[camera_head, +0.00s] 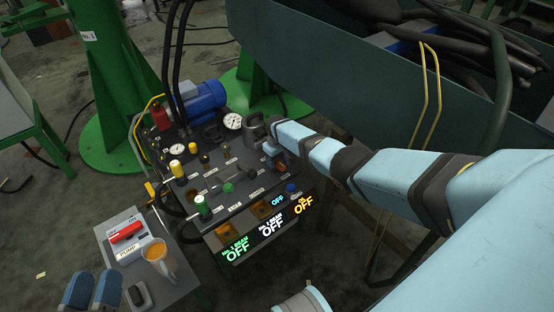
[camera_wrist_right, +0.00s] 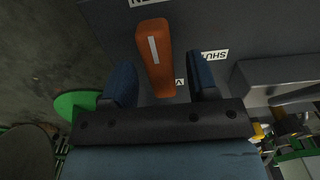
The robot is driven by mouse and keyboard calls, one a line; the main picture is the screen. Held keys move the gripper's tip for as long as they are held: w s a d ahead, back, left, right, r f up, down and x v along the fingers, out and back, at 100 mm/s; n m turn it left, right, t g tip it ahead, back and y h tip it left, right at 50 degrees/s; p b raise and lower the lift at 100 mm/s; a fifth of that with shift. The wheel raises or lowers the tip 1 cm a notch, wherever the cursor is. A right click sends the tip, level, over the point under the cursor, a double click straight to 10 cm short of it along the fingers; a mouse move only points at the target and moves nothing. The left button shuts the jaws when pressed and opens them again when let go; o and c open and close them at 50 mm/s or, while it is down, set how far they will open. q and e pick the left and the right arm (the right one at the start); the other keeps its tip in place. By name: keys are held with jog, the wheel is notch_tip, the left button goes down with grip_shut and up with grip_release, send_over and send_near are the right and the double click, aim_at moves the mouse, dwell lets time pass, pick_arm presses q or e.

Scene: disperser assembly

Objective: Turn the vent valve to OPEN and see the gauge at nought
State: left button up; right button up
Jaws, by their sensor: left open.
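The vent valve's orange handle (camera_wrist_right: 154,50), with a white stripe, shows in the right wrist view; its label is mostly covered. A SHUT label (camera_wrist_right: 214,56) is to its right, and a cut-off label ending in N is above. My right gripper (camera_wrist_right: 161,66) is open, one blue finger on each side of the handle, with gaps visible. My left gripper (camera_head: 91,290) is open and empty, bottom left.
The panel (camera_head: 225,172) carries several knobs, a second gauge (camera_head: 182,147) and lit OFF displays (camera_head: 237,249) in front. A large green trough (camera_head: 300,60) stands behind.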

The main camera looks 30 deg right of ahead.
aim_at(277, 160)
pick_arm(q)
jog(key=shift+r, duration=0.1)
notch_tip(277, 160, up, 5)
jog(key=t+p, duration=0.2)
jog(key=p, duration=0.2)
pick_arm(e)
notch_tip(277, 160, up, 6)
jog(key=shift+f, duration=0.1)
jog(key=shift+r+p, duration=0.65)
jog(key=shift+r, duration=0.25)
pick_arm(q)
jog(key=a+f+g+y+p, duration=0.2)
jog(key=a+f+g, duration=0.1)
jog(key=f, duration=0.3)
jog(key=shift+s+f+n+y+p, duration=0.2)
jog(key=shift+f+n+y+p, duration=0.1)
jog(key=shift+y+p, duration=0.1)
pick_arm(e)
notch_tip(277, 160, up, 6)
jog(key=shift+r, duration=0.1)
